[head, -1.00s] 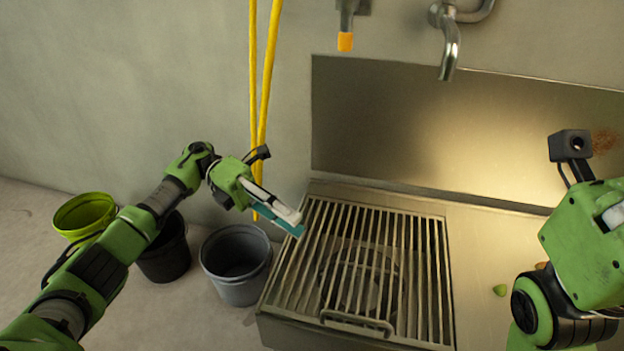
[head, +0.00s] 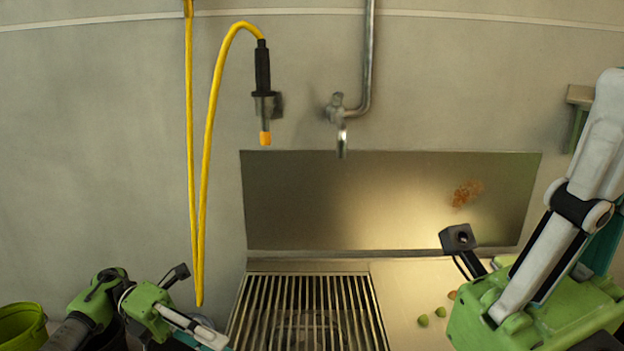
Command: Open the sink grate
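The sink grate (head: 262,300), with parallel metal bars, lies flat over the basin at the lower centre. Its near part, where a bar handle showed earlier, is cut off by the bottom edge. A round dark shape shows dimly beneath the bars. My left gripper (head: 208,338) is low at the picture's bottom, just left of the grate, with its fingers pointing right; I see nothing held. Its finger opening is unclear. My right gripper (head: 600,150) is large and close at the right, fingers pointing up, away from the grate. Its finger gap is hidden.
Green round pieces (head: 423,320) lie on the metal counter (head: 398,285) right of the grate. A tap (head: 341,135) and a yellow hose (head: 205,160) with an orange-tipped nozzle (head: 265,138) are above. A lime bucket (head: 22,326) stands at far left. A small shelf (head: 580,96) is upper right.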

